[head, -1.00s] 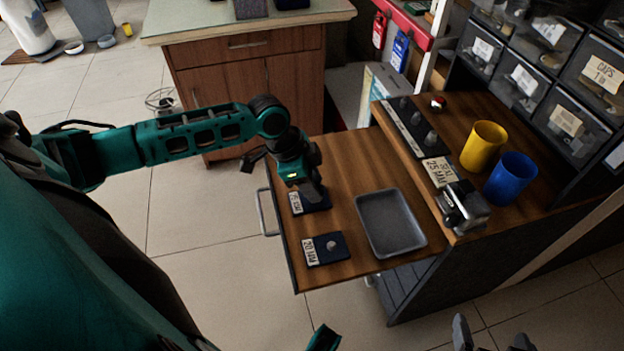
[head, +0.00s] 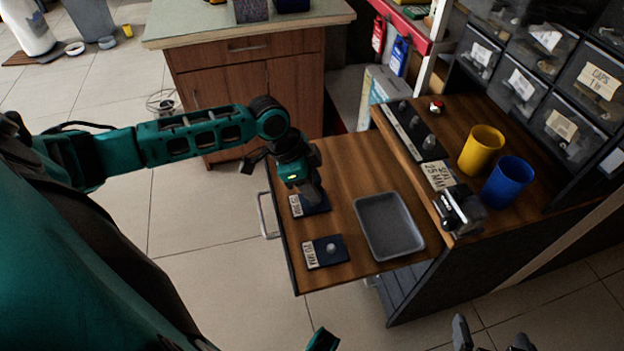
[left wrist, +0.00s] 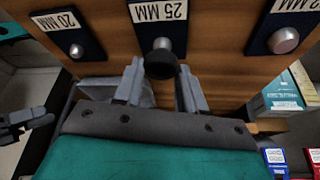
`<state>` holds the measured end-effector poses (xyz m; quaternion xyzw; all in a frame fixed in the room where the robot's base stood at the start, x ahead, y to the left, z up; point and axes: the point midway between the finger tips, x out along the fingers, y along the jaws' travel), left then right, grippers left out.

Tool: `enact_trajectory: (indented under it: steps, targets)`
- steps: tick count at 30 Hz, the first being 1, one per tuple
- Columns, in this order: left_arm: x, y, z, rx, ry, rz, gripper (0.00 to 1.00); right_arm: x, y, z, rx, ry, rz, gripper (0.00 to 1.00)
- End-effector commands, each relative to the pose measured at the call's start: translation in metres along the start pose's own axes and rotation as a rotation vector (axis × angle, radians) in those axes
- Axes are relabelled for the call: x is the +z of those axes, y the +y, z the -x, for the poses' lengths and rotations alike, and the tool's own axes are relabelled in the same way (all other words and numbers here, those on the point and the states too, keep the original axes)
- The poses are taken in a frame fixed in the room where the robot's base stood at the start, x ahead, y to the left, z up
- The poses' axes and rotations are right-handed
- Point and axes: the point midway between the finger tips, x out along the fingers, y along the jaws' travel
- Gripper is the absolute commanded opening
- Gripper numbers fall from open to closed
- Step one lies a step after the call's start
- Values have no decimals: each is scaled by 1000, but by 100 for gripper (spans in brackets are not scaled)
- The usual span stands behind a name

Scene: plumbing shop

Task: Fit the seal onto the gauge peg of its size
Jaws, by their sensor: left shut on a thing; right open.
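My left gripper (head: 315,197) is over the dark 25 MM gauge base (head: 323,207) on the wooden board. In the left wrist view its fingers (left wrist: 160,76) are shut on a black round seal (left wrist: 161,65). The seal is right at the silver 25 MM peg (left wrist: 162,43) and overlaps it in the picture; I cannot tell whether it is around the peg. The 20 MM peg (left wrist: 76,50) and a larger peg (left wrist: 284,40), its label partly cut off, stand bare on either side. My right gripper (head: 491,337) is open and empty at the bottom edge.
An empty grey tray (head: 389,225) lies right of the bases. On the raised bench are a card reading seal 25 MM (head: 438,176), a small metal device (head: 462,210), a yellow cup (head: 481,151) and a blue cup (head: 508,182). Labelled drawers (head: 565,128) stand behind.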

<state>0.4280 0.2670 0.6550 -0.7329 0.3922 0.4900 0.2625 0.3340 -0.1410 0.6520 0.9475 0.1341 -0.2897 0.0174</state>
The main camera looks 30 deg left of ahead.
Motion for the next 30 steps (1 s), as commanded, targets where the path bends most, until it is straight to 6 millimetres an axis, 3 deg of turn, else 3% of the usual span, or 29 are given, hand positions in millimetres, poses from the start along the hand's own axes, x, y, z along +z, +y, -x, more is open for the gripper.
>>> enact_trajectory:
  steps: [30]
  targets:
    - [0, 0, 0, 0, 0, 0, 12, -7, 0, 6, 0, -2, 3, 100]
